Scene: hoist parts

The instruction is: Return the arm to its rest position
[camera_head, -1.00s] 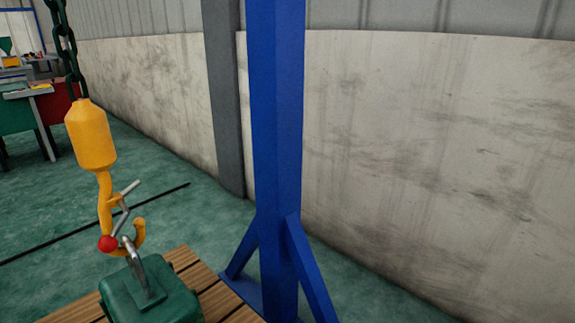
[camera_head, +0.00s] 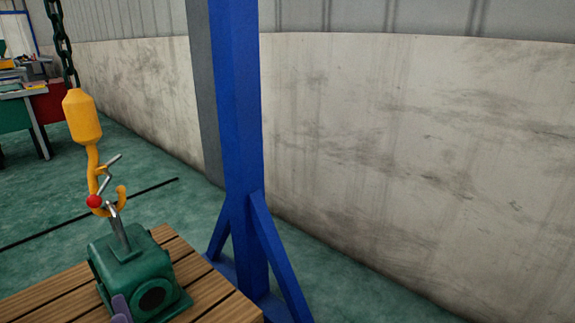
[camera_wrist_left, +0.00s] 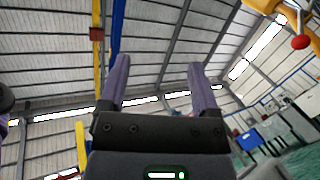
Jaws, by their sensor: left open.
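My left gripper shows in the head view only as a purple finger (camera_head: 122,308) at the bottom edge, in front of the green block (camera_head: 118,254). In the left wrist view its two purple fingers (camera_wrist_left: 158,75) stand well apart with nothing between them, against the roof. The yellow hook (camera_head: 83,117) hangs from a dark chain (camera_head: 62,45) above the block. Its lower curve meets the block's grey metal eye (camera_head: 118,230); I cannot tell whether it bears load. The hook's red ball (camera_wrist_left: 300,41) also shows in the left wrist view. My right gripper is not in view.
The block stands on a slatted wooden platform (camera_head: 215,292). A blue post (camera_head: 238,110) with slanted braces stands just behind it to the right. A stained pale wall (camera_head: 400,130) runs behind. A workbench (camera_head: 30,90) stands far left, with open green floor before it.

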